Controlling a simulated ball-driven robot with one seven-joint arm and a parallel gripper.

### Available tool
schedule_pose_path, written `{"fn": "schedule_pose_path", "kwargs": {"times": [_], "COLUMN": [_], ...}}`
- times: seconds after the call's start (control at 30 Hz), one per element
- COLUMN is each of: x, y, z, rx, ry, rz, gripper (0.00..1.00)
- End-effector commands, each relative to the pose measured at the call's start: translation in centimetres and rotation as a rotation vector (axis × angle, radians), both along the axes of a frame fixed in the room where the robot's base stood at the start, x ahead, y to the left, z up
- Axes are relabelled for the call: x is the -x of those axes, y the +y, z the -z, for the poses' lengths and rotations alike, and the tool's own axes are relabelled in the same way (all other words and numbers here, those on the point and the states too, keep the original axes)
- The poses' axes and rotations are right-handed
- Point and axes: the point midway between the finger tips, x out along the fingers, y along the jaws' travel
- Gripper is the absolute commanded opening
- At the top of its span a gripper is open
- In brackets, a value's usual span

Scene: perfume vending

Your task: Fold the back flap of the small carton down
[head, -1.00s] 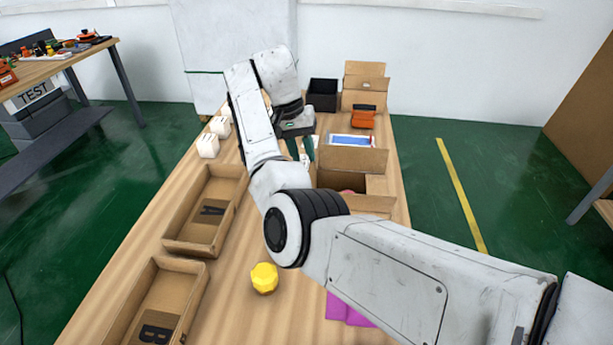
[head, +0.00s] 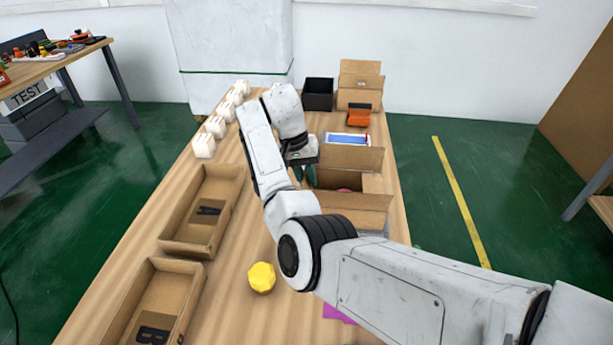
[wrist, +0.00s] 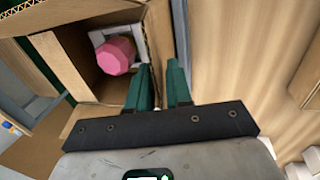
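The small carton (head: 372,185) stands open on the right part of the table. Its back flap (head: 350,158) stands up and its front flap (head: 352,207) sticks out towards me. A pink round object on a white piece (wrist: 117,55) lies inside the carton, seen in the wrist view. My gripper (head: 305,174) is at the carton's left side, pointing down. In the wrist view its two green fingers (wrist: 159,88) are apart, with the carton's side wall (wrist: 158,35) seemingly between them. Whether they touch it I cannot tell.
Behind the carton are a blue-and-white box (head: 347,139), an orange item (head: 358,117), a black bin (head: 318,95) and another open carton (head: 360,85). Two cardboard trays (head: 235,180) (head: 192,285) and white blocks (head: 204,146) stand left. A yellow object (head: 262,278) sits on the table nearby.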

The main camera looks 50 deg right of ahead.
Motion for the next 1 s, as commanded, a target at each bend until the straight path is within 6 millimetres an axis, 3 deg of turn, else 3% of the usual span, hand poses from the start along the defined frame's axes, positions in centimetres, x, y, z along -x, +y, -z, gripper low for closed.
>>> {"fn": "schedule_pose_path", "kwargs": {"times": [0.2, 0.67, 1.0], "x": [0.00, 0.07, 0.71], "y": [0.00, -0.06, -0.55], "z": [-0.02, -0.21, -0.78], "rx": [0.000, -0.011, -0.122], "ry": [0.000, -0.015, -0.160], "rz": [0.000, 0.001, 0.004], "gripper": [0.00, 0.00, 0.00]}}
